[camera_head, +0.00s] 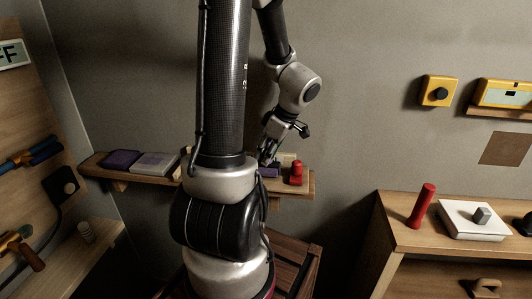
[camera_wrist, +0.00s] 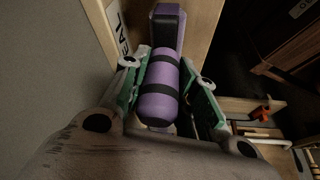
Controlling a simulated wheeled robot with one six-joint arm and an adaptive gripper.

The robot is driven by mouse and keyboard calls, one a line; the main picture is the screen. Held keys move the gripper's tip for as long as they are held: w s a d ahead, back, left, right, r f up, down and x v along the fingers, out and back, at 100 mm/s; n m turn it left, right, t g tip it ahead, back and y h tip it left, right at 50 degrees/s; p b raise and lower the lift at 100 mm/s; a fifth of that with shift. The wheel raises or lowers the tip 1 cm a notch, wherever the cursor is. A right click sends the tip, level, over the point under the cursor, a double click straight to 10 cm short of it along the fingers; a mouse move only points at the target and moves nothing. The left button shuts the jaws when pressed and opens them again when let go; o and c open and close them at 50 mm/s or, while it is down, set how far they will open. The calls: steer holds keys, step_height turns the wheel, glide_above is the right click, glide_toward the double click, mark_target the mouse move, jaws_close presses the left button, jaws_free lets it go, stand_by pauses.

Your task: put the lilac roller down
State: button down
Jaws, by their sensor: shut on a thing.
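The lilac roller (camera_wrist: 160,85), a rounded cylinder with black bands, lies lengthwise between the green-lined fingers of my gripper (camera_wrist: 170,78) in the wrist view. The gripper is shut on it. A lilac and black piece (camera_wrist: 166,25) shows just beyond the roller's far end, over the wooden shelf; I cannot tell whether the two touch. In the head view my gripper (camera_head: 268,150) is low at the right part of the wall shelf (camera_head: 308,184). A small lilac patch (camera_head: 268,172) shows there, partly hidden, and I cannot tell which lilac thing it is.
A red object (camera_head: 296,173) stands close to the right of my gripper on the shelf. A dark purple item (camera_head: 122,159) and a pale, book-like item (camera_head: 155,163) lie at the shelf's left. A bench with a red cylinder (camera_head: 422,205) and white box (camera_head: 472,221) is at right.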

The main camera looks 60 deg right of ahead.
steer(key=shift+f, duration=0.1)
steer(key=c, duration=1.1)
jaws_free()
steer(key=v, duration=1.2)
steer(key=w+a+r+g, duration=0.1)
steer(key=w+a+r, duration=0.3)
steer(key=w+a, duration=0.85)
steer(key=shift+m+t, duration=0.3)
steer(key=shift+t, duration=0.1)
steer(key=a, duration=0.5)
steer(key=w+a+r, duration=0.1)
steer(key=a, duration=0.4)
steer(key=w+a, duration=0.1)
steer(key=a, duration=0.4)
steer(key=shift+r, duration=0.2)
